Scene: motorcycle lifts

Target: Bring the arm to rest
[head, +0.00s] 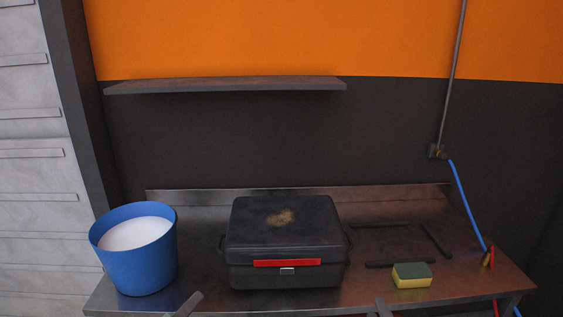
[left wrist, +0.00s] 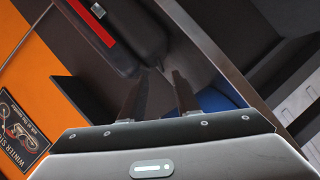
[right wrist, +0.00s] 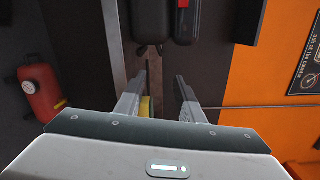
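My left gripper (head: 186,304) shows only as a fingertip at the bottom edge of the head view. In the left wrist view its two fingers (left wrist: 159,78) stand apart with nothing between them. My right gripper (head: 381,308) also shows only as a small tip at the bottom edge of the head view. In the right wrist view its fingers (right wrist: 160,84) are apart and empty. Both grippers are at the near side of the workbench (head: 205,306), apart from the closed black case (head: 283,242) with its red handle. The arms themselves are mostly out of view.
A blue bucket (head: 140,265) with white contents stands left on the bench. A yellow-green sponge (head: 411,276) and dark bars (head: 380,225) lie right of the case. A blue hose (head: 468,205) hangs at the right. A shelf (head: 225,86) is above. A red tank (right wrist: 41,93) shows in the right wrist view.

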